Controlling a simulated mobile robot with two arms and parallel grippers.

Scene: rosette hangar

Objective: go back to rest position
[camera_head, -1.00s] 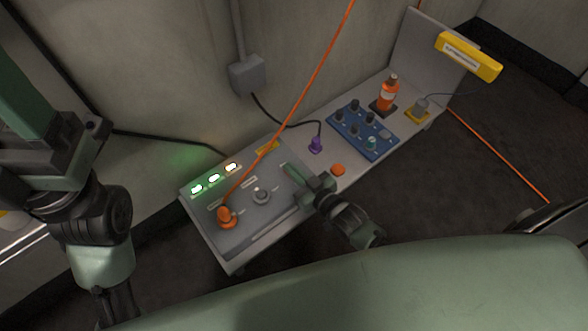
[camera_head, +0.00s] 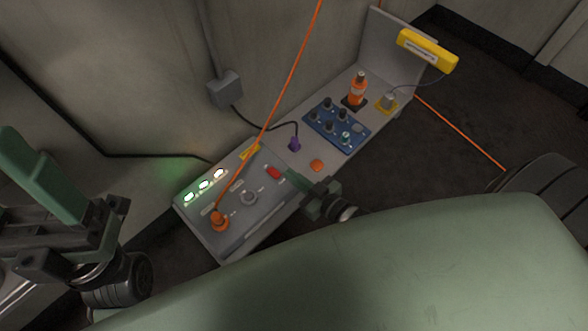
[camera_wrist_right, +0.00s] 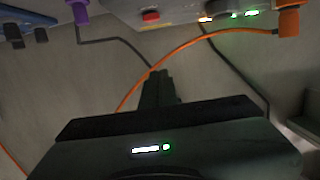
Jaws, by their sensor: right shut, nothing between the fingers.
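My right gripper (camera_head: 290,176) is over the front edge of the grey bench panel, near a red button (camera_head: 273,173). In the right wrist view its fingers (camera_wrist_right: 158,88) are together with nothing between them. The red button (camera_wrist_right: 151,16) shows apart from the fingertips at the top of that view. My left arm stands at the left edge of the head view with its green gripper part (camera_head: 45,175) raised; its fingertips are not clear.

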